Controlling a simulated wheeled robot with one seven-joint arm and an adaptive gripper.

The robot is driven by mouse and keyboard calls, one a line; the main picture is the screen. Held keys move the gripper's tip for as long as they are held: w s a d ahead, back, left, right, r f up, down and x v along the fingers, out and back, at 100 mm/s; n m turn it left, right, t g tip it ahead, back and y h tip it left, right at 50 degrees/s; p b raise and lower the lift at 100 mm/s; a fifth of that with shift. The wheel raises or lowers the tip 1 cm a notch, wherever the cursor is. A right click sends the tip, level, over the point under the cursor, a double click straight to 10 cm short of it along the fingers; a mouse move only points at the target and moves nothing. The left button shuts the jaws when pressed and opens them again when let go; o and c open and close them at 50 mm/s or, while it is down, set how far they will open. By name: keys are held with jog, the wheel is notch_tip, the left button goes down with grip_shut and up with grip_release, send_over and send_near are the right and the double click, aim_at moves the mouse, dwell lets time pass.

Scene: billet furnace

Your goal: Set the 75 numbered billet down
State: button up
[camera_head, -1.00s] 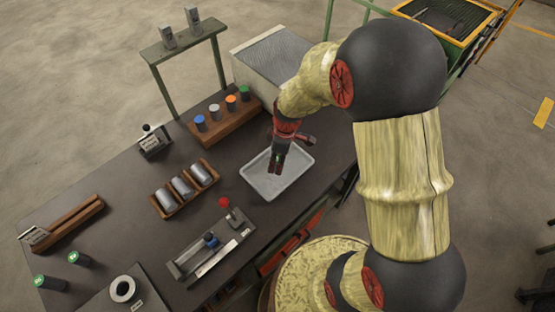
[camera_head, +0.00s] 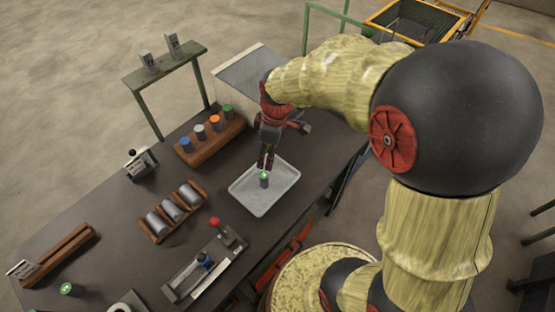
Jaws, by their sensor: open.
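A dark billet with a green top (camera_head: 264,180) stands upright in the white tray (camera_head: 247,207), near the tray's middle. Its number is too small to read. My gripper (camera_head: 266,162) is open just above and behind the billet in the picture, fingers pointing down, with nothing seen between them. A small gap seems to show between fingertips and billet top, though the angle makes it hard to judge.
A wooden rack (camera_head: 210,142) holds several colour-topped billets behind the tray. A wooden cradle (camera_head: 155,236) with silver cylinders lies left. A lever fixture (camera_head: 205,264) with a red knob is in front. Another green-topped billet (camera_head: 71,289) stands at the near left.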

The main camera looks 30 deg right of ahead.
jog(key=s+a+r+m+t+h, duration=0.1)
jog(key=s+r+m+t, duration=0.3)
jog(key=s+r+m, duration=0.6)
jog(key=s+f+v, duration=0.1)
jog(key=s+v, duration=0.1)
jog(key=v, duration=0.7)
jog(key=shift+a+r, duration=0.2)
jog(key=shift+r, duration=0.15)
jog(key=shift+s, duration=0.15)
notch_tip(320, 180, down, 3)
jog(key=b, duration=0.3)
jog(key=shift+c, duration=0.5)
